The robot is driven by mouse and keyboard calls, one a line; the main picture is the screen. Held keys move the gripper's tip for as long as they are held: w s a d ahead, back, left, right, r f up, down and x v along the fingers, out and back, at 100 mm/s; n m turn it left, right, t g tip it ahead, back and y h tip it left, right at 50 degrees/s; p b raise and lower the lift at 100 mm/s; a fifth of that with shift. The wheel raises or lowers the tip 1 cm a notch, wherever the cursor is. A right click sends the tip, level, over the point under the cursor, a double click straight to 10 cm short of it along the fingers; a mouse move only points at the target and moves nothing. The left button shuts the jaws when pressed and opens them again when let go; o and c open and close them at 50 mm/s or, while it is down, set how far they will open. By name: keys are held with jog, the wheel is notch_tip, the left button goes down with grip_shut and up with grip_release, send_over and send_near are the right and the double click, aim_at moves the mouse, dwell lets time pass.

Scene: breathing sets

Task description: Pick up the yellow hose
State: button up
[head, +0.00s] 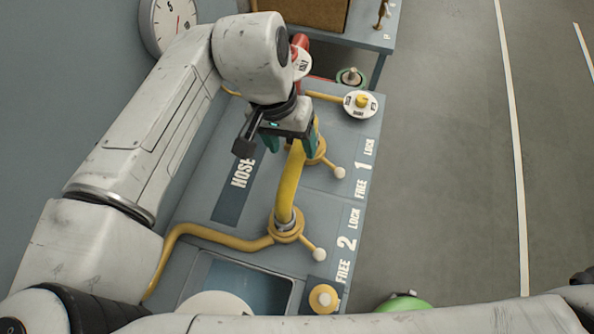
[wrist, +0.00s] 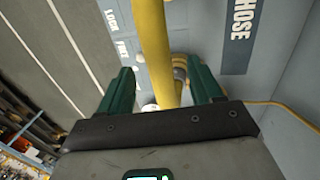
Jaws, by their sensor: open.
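The yellow hose (head: 289,185) arches between two round yellow couplings on the grey panel. Coupling 2 (head: 286,229) is at its near end and coupling 1 (head: 317,150) at its far end, each with a white-knobbed lever. My gripper (head: 291,143) is over the far part of the hose. In the wrist view the green fingers of my gripper (wrist: 161,85) are open, one on each side of the hose (wrist: 151,35). I cannot tell whether either finger touches it. The far end of the hose is partly hidden by my gripper.
A "HOSE" label (head: 238,185) lies left of the hose. A yellow pipe (head: 215,233) runs to coupling 2. A dial with a yellow knob (head: 361,102), a red part (head: 300,53) and a gauge (head: 170,20) are farther back. Open floor (head: 450,180) lies right of the panel.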

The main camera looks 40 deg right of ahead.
aim_at(295, 152)
jog(key=shift+s+d+f+b, duration=0.1)
jog(key=shift+d+f+b, duration=0.05)
jog(key=shift+f+b, duration=0.7)
jog(key=shift+s+d+f+b, duration=0.1)
jog(key=shift+s+f+b, duration=0.05)
jog(key=shift+f+b, duration=0.7)
jog(key=shift+s+d+f+b, duration=0.1)
jog(key=shift+d+f+b, duration=0.05)
jog(key=shift+f+b, duration=0.7)
grip_shut()
